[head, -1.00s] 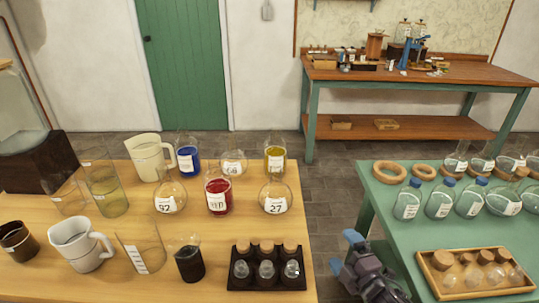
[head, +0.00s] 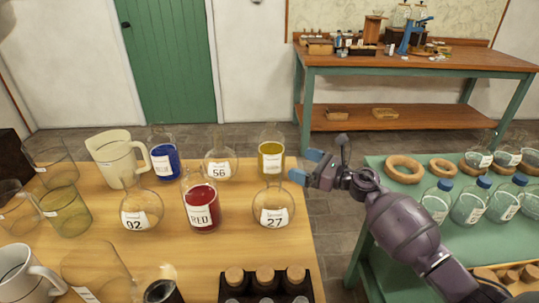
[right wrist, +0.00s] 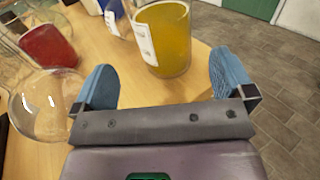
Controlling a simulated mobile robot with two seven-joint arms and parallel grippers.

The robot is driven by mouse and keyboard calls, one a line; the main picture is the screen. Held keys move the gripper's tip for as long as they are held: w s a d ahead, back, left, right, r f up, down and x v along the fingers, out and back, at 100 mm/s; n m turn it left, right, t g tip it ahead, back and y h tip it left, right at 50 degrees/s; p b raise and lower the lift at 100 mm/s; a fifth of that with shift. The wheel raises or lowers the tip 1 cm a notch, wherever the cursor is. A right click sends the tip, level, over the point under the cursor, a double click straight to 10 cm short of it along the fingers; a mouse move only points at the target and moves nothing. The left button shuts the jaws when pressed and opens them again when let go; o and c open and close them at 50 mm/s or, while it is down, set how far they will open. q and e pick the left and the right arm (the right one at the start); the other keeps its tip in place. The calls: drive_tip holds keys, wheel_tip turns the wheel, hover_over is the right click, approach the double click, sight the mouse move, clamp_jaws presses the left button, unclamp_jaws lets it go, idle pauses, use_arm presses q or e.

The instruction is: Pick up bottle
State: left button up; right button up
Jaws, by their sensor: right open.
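A glass bottle of yellow liquid (head: 271,157) with a white label stands upright near the table's right back edge. My right gripper (head: 306,166) is open just to its right, over the table edge. In the right wrist view, the yellow bottle (right wrist: 172,40) stands ahead of and between the two blue fingers (right wrist: 163,78), with no contact visible. Other labelled bottles stand nearby: blue (head: 165,162), red (head: 201,207), clear 56 (head: 221,170), clear 27 (head: 272,209) and clear 02 (head: 141,213). My left gripper is not in view.
A cream jug (head: 112,158), a white mug (head: 17,275) and glass beakers crowd the wooden table's left side. A dark rack (head: 266,292) of corked jars stands in front. A green table (head: 375,225) with capped bottles (head: 470,207) and cork rings (head: 404,169) is at right.

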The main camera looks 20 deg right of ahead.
sight(283, 157)
drive_tip(key=x, duration=0.3)
drive_tip(key=shift+w+a, duration=0.25)
drive_tip(key=shift+a, duration=0.1)
drive_tip(key=shift+r+x, duration=0.2)
drive_tip(key=shift+x, duration=1.3)
drive_tip(key=shift+r+x, duration=0.2)
drive_tip(key=shift+x, duration=1.35)
drive_tip(key=shift+d, duration=0.2)
drive_tip(key=c, duration=1.2)
drive_tip(key=shift+w+r, duration=0.1)
